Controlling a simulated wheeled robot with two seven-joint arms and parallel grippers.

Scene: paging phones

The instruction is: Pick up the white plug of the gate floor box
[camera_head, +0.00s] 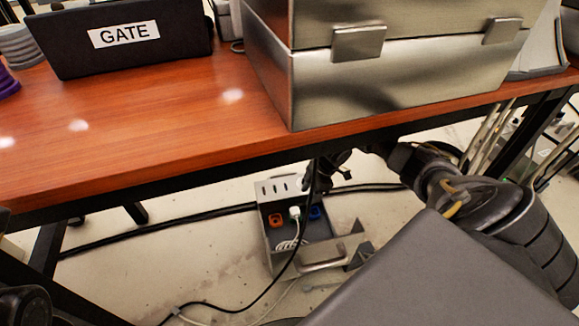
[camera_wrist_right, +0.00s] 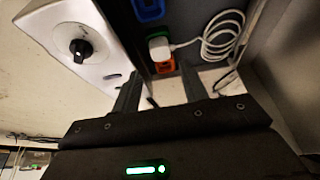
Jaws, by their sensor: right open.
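The gate floor box (camera_head: 264,240) stands on the floor below the table, with orange and blue sockets inside. The white plug (camera_head: 295,212) sits in a green-edged socket and has a white cable. In the right wrist view, the plug (camera_wrist_right: 160,47) is beyond my fingertips, roughly in line with the gap between them. My right gripper (camera_wrist_right: 160,82) is open, with nothing between its fingers. In the head view my right arm reaches under the table to the box; its fingers are hard to make out there. My left gripper is not in view.
The table (camera_head: 150,130) overhangs the box, carrying a GATE sign (camera_head: 124,35) and a metal case (camera_head: 390,85). In the right wrist view, a white panel with a black knob (camera_wrist_right: 81,48) is left of the fingers. A coiled white cable (camera_wrist_right: 222,38) lies right of the plug.

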